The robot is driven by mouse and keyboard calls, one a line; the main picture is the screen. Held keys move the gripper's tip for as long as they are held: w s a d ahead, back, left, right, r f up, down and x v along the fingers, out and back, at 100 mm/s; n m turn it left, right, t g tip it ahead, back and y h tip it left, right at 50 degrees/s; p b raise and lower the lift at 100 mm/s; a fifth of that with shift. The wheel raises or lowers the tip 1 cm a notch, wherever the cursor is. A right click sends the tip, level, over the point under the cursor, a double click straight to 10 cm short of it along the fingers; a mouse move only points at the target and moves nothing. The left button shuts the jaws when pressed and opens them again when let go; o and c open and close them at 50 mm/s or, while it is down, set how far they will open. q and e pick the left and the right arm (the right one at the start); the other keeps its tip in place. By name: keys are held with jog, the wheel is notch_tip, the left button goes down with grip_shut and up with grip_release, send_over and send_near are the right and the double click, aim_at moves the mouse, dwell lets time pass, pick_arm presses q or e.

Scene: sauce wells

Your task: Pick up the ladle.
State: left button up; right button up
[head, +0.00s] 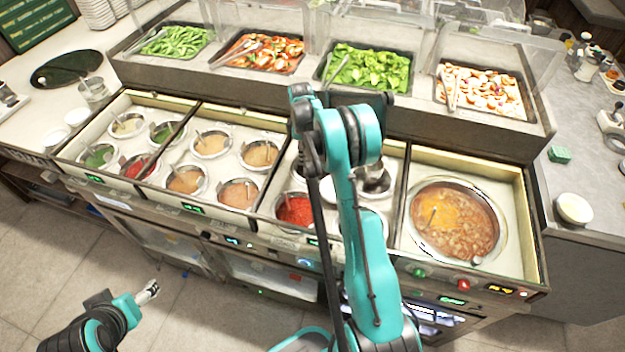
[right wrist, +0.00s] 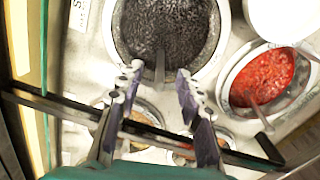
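In the right wrist view, a round metal well (right wrist: 205,68) holds dark, grainy contents. A thin metal handle (right wrist: 160,66), apparently the ladle's, stands out of it. My right gripper (right wrist: 158,78) is open, with one fingertip on each side of the handle in the picture. No contact shows. The ladle's bowl is hidden in the contents. In the head view, my right arm covers this well and the fingers. My left gripper (head: 148,292) is low at the left over the floor, far from the wells; its opening is too small to judge.
A red sauce well (right wrist: 262,78) with its own handle sits beside the dark one. A large soup well (head: 455,220) is at the right. Trays of greens (head: 368,68) and sliced vegetables (head: 482,90) stand behind on a raised shelf with clear covers.

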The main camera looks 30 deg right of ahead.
jog(key=shift+f, duration=0.8)
jog(key=shift+r, duration=0.1)
jog(key=shift+c, duration=0.6)
grip_shut()
jog(key=shift+r, duration=0.1)
notch_tip(320, 180, up, 10)
jog(key=shift+f+p, duration=0.1)
jog(key=shift+p, duration=1.15)
